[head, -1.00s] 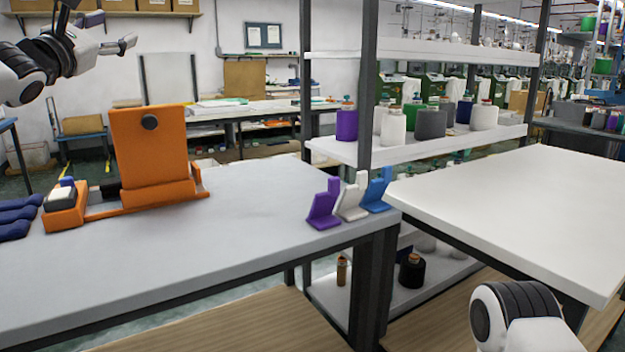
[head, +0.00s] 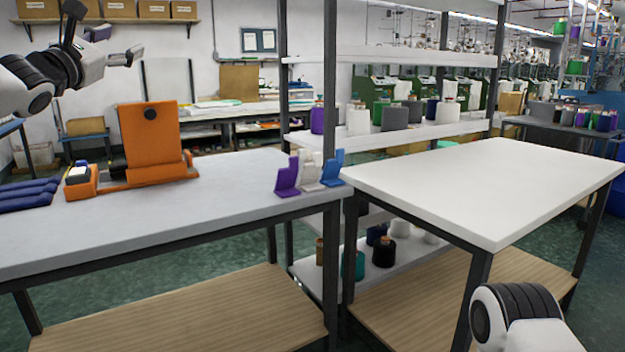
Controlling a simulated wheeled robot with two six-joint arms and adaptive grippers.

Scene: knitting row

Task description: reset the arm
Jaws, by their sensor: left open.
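My left arm comes in at the upper left of the head view. Its gripper (head: 128,56) is open and empty, raised in the air above the level of the grey table, with the far wall behind it. Nothing is between its fingers. A rounded white and black link of my right arm shows at the lower right, in front of the white table; the right gripper itself is out of view.
The grey table (head: 215,215) holds an orange fixture (head: 150,150), dark blue rolls (head: 28,194) and purple, white and blue stands (head: 288,178). A white table (head: 480,185) is bare. Shelves (head: 400,133) with yarn cones stand behind. Green floor lies clear in front.

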